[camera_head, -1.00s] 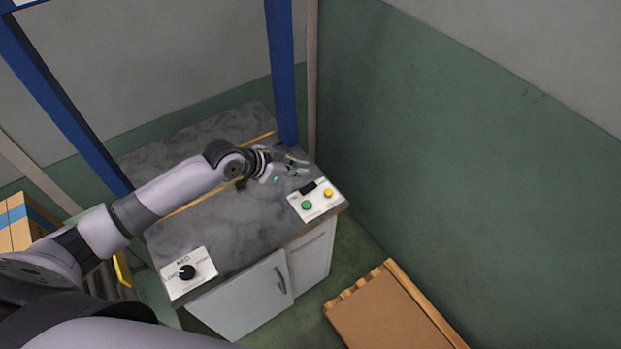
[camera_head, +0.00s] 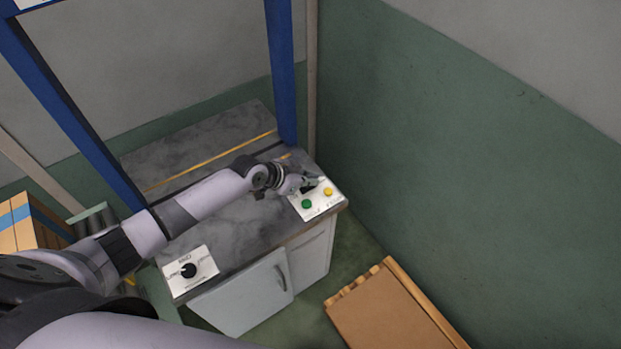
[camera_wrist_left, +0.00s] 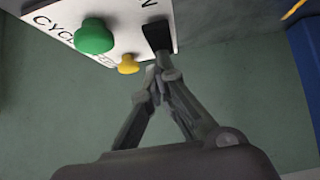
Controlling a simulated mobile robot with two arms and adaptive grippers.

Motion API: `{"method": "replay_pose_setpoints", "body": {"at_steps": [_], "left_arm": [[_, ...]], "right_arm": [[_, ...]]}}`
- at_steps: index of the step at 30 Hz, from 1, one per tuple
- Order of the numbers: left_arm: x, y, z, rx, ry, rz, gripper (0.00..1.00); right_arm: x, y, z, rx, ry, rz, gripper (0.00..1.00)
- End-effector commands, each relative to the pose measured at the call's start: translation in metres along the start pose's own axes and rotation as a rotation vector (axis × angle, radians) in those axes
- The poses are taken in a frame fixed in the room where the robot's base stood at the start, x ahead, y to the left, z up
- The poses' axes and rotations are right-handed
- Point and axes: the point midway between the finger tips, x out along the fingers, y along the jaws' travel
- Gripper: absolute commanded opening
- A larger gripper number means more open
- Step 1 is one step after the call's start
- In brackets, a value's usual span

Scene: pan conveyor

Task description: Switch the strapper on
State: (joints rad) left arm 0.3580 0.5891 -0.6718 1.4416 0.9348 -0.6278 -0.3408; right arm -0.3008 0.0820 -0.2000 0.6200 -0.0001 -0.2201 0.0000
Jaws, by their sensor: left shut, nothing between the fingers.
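The strapper (camera_head: 225,228) is a cabinet with a grey top under a blue frame. A white panel (camera_head: 319,207) at its right front corner carries a black switch (camera_wrist_left: 157,36), a green button (camera_head: 307,204) and a yellow button (camera_head: 328,192). My left gripper (camera_head: 314,183) is over the panel's back edge, by the switch, and partly covers it in the head view. In the left wrist view its fingertips (camera_wrist_left: 156,74) are together and empty, just below the switch; whether they touch it I cannot tell. My right gripper is out of view.
A second white panel with a black knob (camera_head: 189,270) sits at the top's left front corner. A blue post (camera_head: 281,75) stands behind the switch panel. A brown wooden-edged item (camera_head: 385,315) is at lower right, a strapped box (camera_head: 25,225) at left. Green wall stands right.

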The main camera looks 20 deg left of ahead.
Motion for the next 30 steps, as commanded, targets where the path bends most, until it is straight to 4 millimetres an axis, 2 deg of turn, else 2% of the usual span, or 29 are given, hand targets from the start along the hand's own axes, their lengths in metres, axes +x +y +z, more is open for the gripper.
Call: {"method": "replay_pose_setpoints", "body": {"at_steps": [2,9,21,30], "left_arm": [[0.003,0.000,-0.004,0.001,-0.047,0.001,0.00],[0.004,0.000,0.001,0.001,-0.048,0.000,0.00],[-0.008,0.000,0.011,0.000,-0.050,0.000,0.00],[-0.009,0.000,0.011,0.000,-0.047,0.000,0.00]], "right_arm": [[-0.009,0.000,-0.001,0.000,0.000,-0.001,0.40],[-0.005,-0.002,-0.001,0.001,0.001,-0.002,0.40],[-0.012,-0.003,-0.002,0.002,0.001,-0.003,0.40],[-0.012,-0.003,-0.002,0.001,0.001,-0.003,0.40]]}}
